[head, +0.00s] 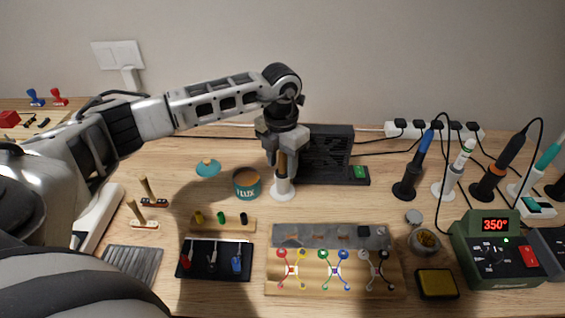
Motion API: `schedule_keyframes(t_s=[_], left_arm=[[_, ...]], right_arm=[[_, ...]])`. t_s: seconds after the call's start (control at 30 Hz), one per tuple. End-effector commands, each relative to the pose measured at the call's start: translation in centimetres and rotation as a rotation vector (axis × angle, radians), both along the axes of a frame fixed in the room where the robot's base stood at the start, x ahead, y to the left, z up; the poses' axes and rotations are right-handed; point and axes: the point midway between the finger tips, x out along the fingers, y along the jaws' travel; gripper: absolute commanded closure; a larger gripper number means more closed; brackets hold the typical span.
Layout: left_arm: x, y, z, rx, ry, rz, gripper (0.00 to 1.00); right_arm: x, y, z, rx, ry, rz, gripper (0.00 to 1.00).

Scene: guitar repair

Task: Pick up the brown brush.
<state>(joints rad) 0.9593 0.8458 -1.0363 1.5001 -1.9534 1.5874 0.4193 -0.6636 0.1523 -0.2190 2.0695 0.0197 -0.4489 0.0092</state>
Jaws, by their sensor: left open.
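My left gripper (284,150) reaches in from the left and points down over a small white stand (283,190). It is open, with its fingers around a brown upright shaft (283,164) that rises from the stand. This shaft looks like the brown brush's handle; its lower end is hidden in the stand and its top is hidden by the gripper. Two small brushes with wooden handles, one with a dark red head (152,201) and one with a pale head (145,224), lie at the left. My right gripper is not in view.
A flux tin (246,188) stands just left of the white stand, with its teal lid (208,168) beside it. A black fan unit (330,155) is close behind on the right. Soldering irons in stands and a green station (495,255) fill the right side.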

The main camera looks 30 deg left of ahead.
Motion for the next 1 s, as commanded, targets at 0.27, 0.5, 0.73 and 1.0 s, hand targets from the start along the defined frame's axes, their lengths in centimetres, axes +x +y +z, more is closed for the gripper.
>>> schedule_keyframes(t_s=[0.27,0.5,0.73,1.0], left_arm=[[0.0,0.0,-0.3,0.000,-0.001,-0.001,0.62],[0.0,0.0,-0.2,0.000,-0.001,0.000,1.00],[0.1,0.0,0.0,0.000,-0.002,0.000,1.00],[0.2,0.0,4.3,0.000,-0.007,-0.001,1.00]], right_arm=[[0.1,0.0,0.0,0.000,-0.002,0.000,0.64],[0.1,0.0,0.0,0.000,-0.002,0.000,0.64],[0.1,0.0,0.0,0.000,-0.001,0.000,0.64],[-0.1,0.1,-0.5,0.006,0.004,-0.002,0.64]])
